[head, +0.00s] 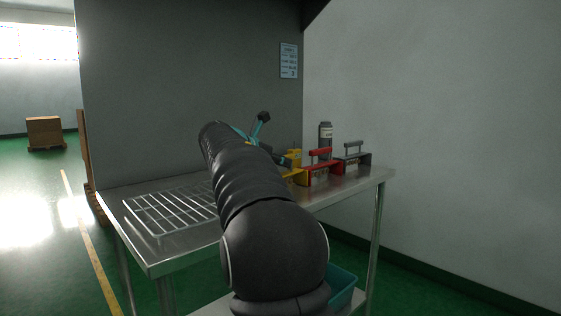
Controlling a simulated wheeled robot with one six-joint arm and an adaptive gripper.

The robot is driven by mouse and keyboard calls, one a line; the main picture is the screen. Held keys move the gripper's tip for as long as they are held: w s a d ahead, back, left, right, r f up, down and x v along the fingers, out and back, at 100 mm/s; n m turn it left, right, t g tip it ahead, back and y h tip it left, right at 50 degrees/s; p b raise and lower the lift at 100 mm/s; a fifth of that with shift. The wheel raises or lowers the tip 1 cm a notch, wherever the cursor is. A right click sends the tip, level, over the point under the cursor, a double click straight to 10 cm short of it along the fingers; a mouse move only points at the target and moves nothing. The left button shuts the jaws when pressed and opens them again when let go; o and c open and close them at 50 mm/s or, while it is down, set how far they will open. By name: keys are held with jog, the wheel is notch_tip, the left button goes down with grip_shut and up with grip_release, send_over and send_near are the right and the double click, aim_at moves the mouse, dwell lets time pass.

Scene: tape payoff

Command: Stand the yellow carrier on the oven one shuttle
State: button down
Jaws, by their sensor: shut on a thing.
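The yellow carrier (295,159) shows in part at the back middle of the steel table, left of a red carrier. My gripper (284,161) is at its left side, mostly hidden behind my own dark arm, and is shut on it. The carrier's lower left part is hidden, so I cannot tell whether it touches the table. A wire rack (160,212) lies flat on the left of the table, its right end hidden by my arm. I see no label naming it as the oven one shuttle.
A red carrier (320,170) and a grey carrier (354,158) stand right of the yellow one, with a dark bottle (325,138) behind. The steel table (345,186) has a wall behind it. A teal bin (342,286) sits below.

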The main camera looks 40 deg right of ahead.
jog(key=c, duration=1.1)
grip_release()
jog(key=shift+f, duration=0.1)
